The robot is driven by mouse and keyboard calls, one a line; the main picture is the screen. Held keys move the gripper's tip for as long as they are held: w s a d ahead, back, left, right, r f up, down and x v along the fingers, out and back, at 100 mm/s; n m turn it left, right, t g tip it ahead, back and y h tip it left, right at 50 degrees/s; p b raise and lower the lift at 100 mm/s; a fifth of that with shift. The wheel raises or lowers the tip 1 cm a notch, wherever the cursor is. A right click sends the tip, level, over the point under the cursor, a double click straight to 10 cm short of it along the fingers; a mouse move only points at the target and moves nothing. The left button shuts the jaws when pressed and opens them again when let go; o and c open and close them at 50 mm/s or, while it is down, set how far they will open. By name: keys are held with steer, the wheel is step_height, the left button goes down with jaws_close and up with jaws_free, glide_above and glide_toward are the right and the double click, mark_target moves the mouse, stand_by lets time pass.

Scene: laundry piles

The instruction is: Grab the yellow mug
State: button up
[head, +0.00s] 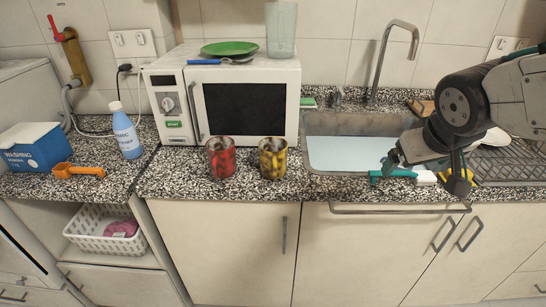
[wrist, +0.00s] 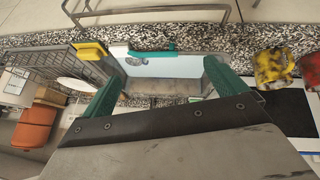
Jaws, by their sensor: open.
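The yellow mug (head: 272,158), mottled with dark marks, stands upright on the speckled counter in front of the microwave. It shows at the right side of the wrist view (wrist: 271,68). A red mug (head: 221,157) stands just left of it in the head view and is cut off at the wrist view's right edge (wrist: 312,70). My gripper (head: 425,174) is over the sink's right front area, well to the right of the yellow mug. In the wrist view its teal fingers (wrist: 163,85) are spread apart with nothing between them.
The white microwave (head: 243,97) stands behind the mugs and carries a green plate (head: 229,48) and a tall glass (head: 281,30). The sink (head: 345,151) lies between mug and gripper. A teal-and-white tool (head: 393,174) lies at its front edge. A dish rack (head: 508,165) is right.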

steer(key=w+a+f+n+t+y, duration=0.25)
steer(key=w+a, duration=0.25)
steer(key=w, duration=0.5)
steer(key=n+y, duration=0.6)
steer(key=y, duration=0.3)
glide_toward(265, 146)
steer(key=shift+s+d+f+t, duration=0.2)
steer(key=shift+d, duration=0.2)
steer(key=shift+s+d+f+t, duration=0.15)
steer(key=shift+s+d, duration=0.1)
steer(key=shift+d, duration=0.1)
steer(key=x, duration=0.8)
steer(key=shift+s+a+r, duration=0.1)
steer(key=shift+a+r, duration=0.2)
steer(key=shift+r, duration=0.05)
steer(key=c, duration=1.3)
